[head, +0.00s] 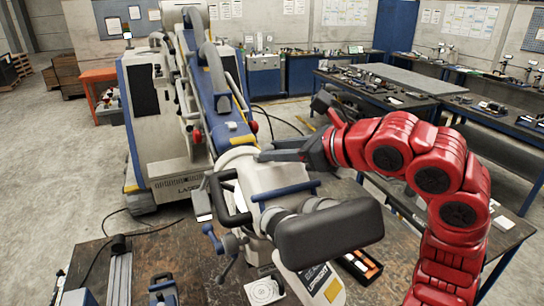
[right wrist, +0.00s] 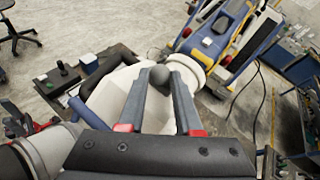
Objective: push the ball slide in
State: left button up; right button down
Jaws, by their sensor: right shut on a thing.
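The microscope head (head: 272,180) is white with a blue bar and a large dark grey eyepiece hood (head: 330,230). It hangs at the end of the blue and white microscope arm (head: 205,75). My right gripper (head: 264,156) reaches in from the right over the head, near its joint with the arm. My left gripper is not in view.
A dark workbench (head: 205,262) lies below the microscope head, with a white round-marked card (head: 263,291) and an orange-and-black box (head: 360,265). A white machine base (head: 155,120) stands behind. Benches with tools (head: 390,95) line the right. Open floor (head: 50,170) is at left.

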jog(key=shift+f, duration=0.1)
jog(key=c, duration=0.9)
grip_release()
jog(key=o, duration=0.3)
jog(key=shift+w, duration=0.15)
jog(key=b+v, duration=0.5)
jog(key=v, duration=0.3)
jog(key=shift+s+d, duration=0.15)
jog(key=shift+s, duration=0.1)
jog(key=b+v, duration=0.2)
jog(key=v, duration=0.7)
